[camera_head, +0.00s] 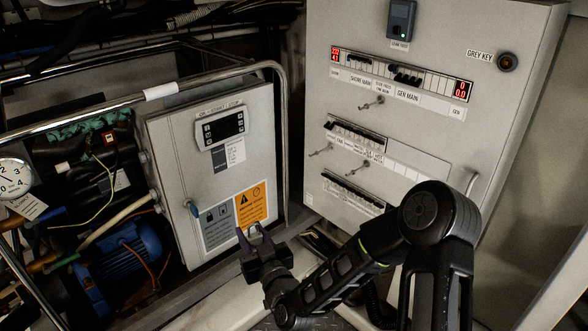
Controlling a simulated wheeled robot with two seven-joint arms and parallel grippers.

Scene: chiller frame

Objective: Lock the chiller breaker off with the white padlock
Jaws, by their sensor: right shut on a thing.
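My right gripper (251,234) is in front of the lower part of the grey chiller box, near its orange warning label. It is shut on a small pale thing, which looks like the shackle of the white padlock (254,228). The padlock's body is hidden or too small to make out. The grey breaker panel (437,126) stands at the right, with rows of dark breakers (356,137) and small metal pieces sticking out below them. The labels are too small to tell which is the chiller breaker. The gripper is apart from this panel. My left gripper is out of view.
The chiller box (173,148) has a display (220,128) and a blue item on its door edge. A bent metal rail (215,68) runs around it. A blue motor (120,262), pipes and a gauge (14,178) crowd the left. A handle stands out at the panel's right.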

